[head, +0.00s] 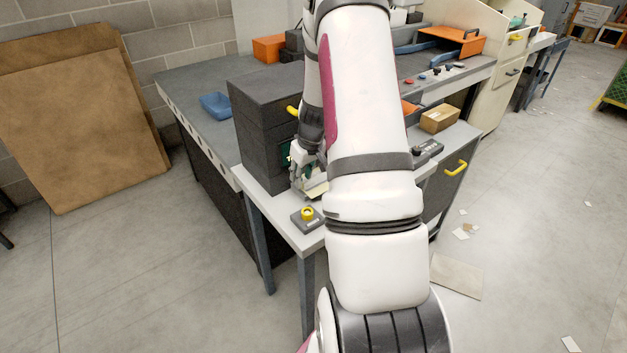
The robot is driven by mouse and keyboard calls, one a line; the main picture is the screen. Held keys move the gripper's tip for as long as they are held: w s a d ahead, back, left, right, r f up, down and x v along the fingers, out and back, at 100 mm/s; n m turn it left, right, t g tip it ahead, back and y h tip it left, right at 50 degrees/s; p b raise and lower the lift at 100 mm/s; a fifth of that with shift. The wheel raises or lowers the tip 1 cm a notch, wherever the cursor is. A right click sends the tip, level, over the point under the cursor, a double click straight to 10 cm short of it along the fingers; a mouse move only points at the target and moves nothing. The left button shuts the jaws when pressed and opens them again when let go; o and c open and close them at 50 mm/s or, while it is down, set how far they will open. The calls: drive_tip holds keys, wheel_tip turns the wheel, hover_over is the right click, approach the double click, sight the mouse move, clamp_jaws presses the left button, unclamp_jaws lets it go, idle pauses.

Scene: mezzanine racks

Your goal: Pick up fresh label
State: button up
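My gripper (306,178) is low over the light side table (265,203), in front of a dark grey boxy unit (262,130). My white and pink arm covers much of the area to its right. A small pale cream flat piece (317,191), possibly the fresh label, shows at the gripper's tips. I cannot tell whether the fingers touch it or hold it, or whether they are open or shut.
A grey box with a yellow button (307,214) sits near the table's front corner. A small cardboard box (439,119) stands right of my arm. A blue tray (216,105) lies on the left bench. Paper scraps (466,231) litter the floor.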

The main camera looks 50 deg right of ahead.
drive_tip(key=shift+x, duration=1.1)
clamp_jaws()
drive_tip(key=shift+r, duration=0.1)
